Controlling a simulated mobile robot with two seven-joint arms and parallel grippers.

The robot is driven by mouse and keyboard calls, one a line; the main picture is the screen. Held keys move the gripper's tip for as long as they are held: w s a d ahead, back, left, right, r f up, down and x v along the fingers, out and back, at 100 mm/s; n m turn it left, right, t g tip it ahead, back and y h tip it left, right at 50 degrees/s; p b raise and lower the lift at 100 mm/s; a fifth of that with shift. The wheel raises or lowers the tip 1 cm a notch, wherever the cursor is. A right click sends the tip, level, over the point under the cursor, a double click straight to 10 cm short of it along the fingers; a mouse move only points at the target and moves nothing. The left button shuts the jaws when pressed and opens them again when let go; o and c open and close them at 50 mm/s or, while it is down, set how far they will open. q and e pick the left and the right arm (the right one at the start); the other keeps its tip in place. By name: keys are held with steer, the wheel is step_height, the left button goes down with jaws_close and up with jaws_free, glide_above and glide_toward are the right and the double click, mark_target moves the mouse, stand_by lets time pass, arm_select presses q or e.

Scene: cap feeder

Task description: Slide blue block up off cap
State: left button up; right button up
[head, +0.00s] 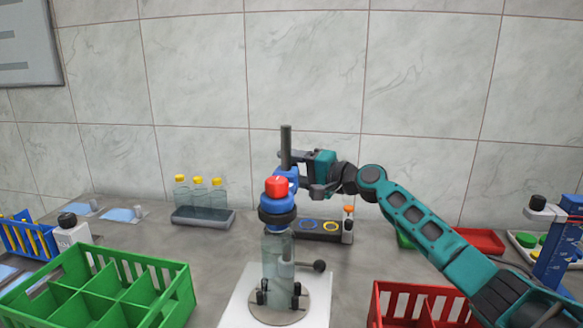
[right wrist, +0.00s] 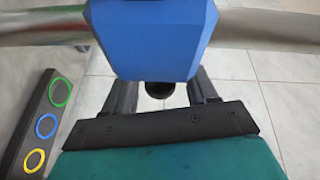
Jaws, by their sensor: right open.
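A blue block (head: 289,174) sits around a grey upright post (head: 286,143), partly hidden behind the red cap (head: 276,186). The red cap rests above a blue and black ring (head: 277,209) on top of a clear bottle (head: 277,252). My right gripper (head: 303,172) is at the right of the block, with its jaws open. In the right wrist view the blue block (right wrist: 155,40) fills the top middle and covers the fingertips. The fingers show on either side below it; whether they touch it cannot be told. My left gripper is in neither view.
A green divided crate (head: 115,265) stands at the front left and a red crate (head: 375,300) at the front right. Yellow-capped bottles (head: 199,196) stand in a tray behind. A dark strip with coloured rings (head: 318,228) lies behind the bottle, also in the right wrist view (right wrist: 45,125).

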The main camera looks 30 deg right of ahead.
jaws_close()
stand_by(0.5)
